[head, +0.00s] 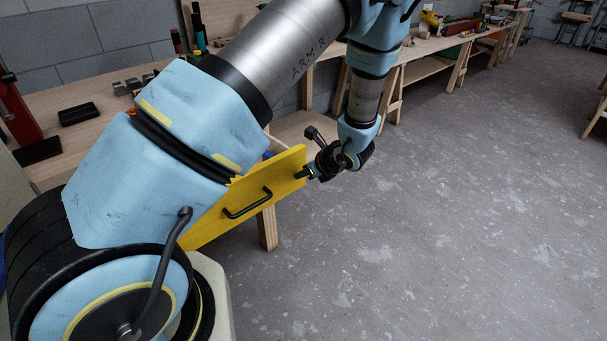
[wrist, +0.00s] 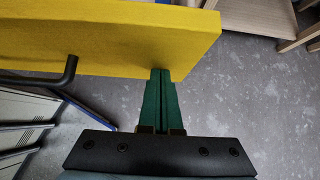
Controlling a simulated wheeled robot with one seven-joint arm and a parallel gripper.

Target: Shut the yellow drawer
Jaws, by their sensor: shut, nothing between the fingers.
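The yellow drawer (head: 285,178) shows its front panel with a black bar handle (head: 248,204) below the wooden bench; my arm hides its left part. The front stands out from the bench, so the drawer is open. My gripper (head: 303,173) is at the right end of the drawer front. In the wrist view the yellow front (wrist: 110,35) crosses the top, with the handle (wrist: 60,75) at the left. My gripper's green fingers (wrist: 160,76) are closed together with nothing between them, their tips at the lower edge of the front near its right end. Contact is hard to tell.
The wooden bench (head: 93,112) runs along the grey wall, with black trays and tools on it. A wooden leg (head: 267,229) stands beneath the drawer. More benches (head: 455,45) continue at the back right. The concrete floor (head: 440,210) to the right is clear.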

